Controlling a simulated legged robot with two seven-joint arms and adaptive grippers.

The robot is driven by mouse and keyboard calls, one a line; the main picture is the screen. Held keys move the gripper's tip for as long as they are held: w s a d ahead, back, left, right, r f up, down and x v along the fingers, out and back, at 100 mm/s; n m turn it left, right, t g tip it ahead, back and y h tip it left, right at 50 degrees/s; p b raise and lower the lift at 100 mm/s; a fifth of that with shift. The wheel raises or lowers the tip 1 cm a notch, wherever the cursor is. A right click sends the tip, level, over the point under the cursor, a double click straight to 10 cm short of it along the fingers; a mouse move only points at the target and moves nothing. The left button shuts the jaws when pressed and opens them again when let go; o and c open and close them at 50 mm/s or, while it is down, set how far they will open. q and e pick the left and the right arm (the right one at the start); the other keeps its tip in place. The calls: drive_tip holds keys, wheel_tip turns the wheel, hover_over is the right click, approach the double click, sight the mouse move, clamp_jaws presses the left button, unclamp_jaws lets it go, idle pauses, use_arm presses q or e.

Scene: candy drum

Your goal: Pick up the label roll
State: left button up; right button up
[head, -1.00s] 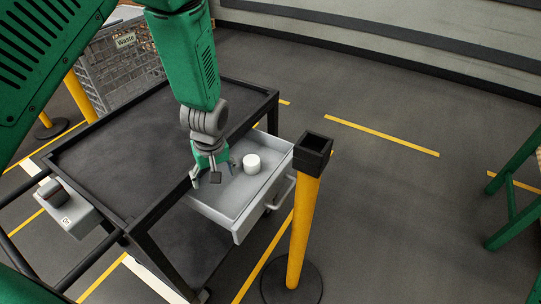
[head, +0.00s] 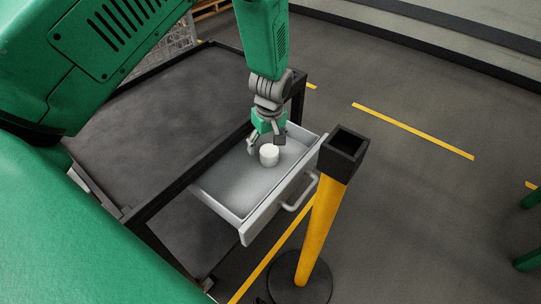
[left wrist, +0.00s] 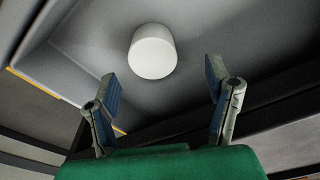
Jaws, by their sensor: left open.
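The label roll (head: 269,156) is a small white cylinder standing in the open grey drawer (head: 225,207) under the cart top. In the left wrist view the roll (left wrist: 152,52) lies ahead of the fingers, in the gap between them and nearer the left finger. My left gripper (head: 267,146) is open and empty, just above and behind the roll in the head view. Its two fingers (left wrist: 163,92) are spread wide in the left wrist view, and the roll appears apart from both. My right gripper is in neither view.
The dark cart top (head: 170,110) has a raised black rim beside the drawer. A yellow post (head: 320,230) with a black square cap stands close in front of the drawer handle (head: 299,193). Open floor lies to the right.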

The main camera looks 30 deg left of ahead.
sight(271, 151)
use_arm(q)
drive_tip(key=shift+a+f, duration=0.2)
drive_tip(key=shift+f, duration=0.05)
drive_tip(key=f, duration=0.2)
drive_tip(key=w+d+f, duration=0.1)
drive_tip(key=f, duration=0.1)
drive_tip(key=shift+d+f, duration=0.15)
drive_tip(key=shift+f, duration=0.15)
drive_tip(key=shift+s+a, duration=0.1)
drive_tip(key=shift+a, duration=0.2)
drive_tip(key=shift+c, duration=0.9)
drive_tip(key=shift+a+f, duration=0.1)
drive_tip(key=shift+a, duration=0.2)
drive_tip(key=c, duration=1.1)
